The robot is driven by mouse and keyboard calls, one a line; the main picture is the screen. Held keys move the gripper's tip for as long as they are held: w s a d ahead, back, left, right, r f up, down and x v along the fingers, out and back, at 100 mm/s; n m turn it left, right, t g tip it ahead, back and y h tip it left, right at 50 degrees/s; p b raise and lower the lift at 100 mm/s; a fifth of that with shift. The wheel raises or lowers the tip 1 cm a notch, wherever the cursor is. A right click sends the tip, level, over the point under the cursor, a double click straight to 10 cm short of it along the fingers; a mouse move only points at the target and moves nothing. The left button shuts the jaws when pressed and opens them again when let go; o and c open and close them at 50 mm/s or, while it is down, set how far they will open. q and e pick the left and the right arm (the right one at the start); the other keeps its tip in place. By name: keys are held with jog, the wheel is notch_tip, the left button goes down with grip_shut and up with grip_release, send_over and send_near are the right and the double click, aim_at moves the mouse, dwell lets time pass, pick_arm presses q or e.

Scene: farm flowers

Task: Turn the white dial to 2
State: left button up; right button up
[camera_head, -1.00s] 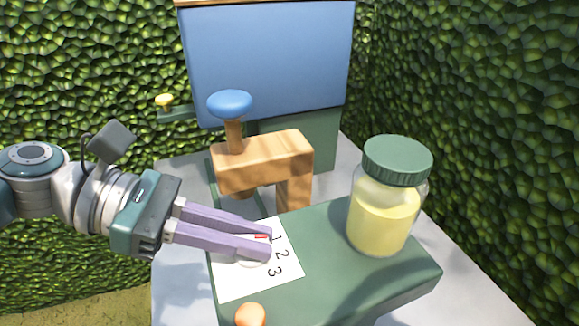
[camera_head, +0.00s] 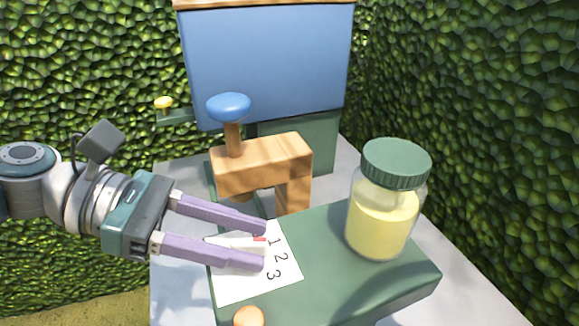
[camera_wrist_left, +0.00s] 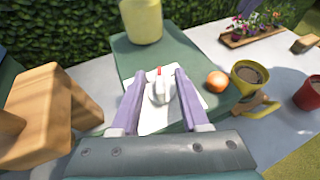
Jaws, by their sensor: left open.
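The white dial (camera_head: 238,242) sits on a white card (camera_head: 235,287) marked 1, 2 and 3. Its red pointer mark (camera_head: 260,239) lies beside the 1. In the left wrist view the dial (camera_wrist_left: 158,91) stands between my fingers, with the red tip towards the far side. My left gripper (camera_head: 263,247) is open, one finger on each side of the dial, low over the card. In the head view the near finger hides part of the dial. Gaps show between dial and fingers in the wrist view.
A green-lidded jar (camera_head: 384,205) stands on the green block (camera_head: 335,262) right of the card. A wooden arch (camera_head: 262,160) and blue knob (camera_head: 229,107) stand behind. An orange ball (camera_wrist_left: 217,81) and yellow cup (camera_wrist_left: 247,78) are right in the wrist view.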

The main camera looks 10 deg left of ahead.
pick_arm(q)
jog(key=v, duration=0.9)
jog(key=shift+b, duration=0.3)
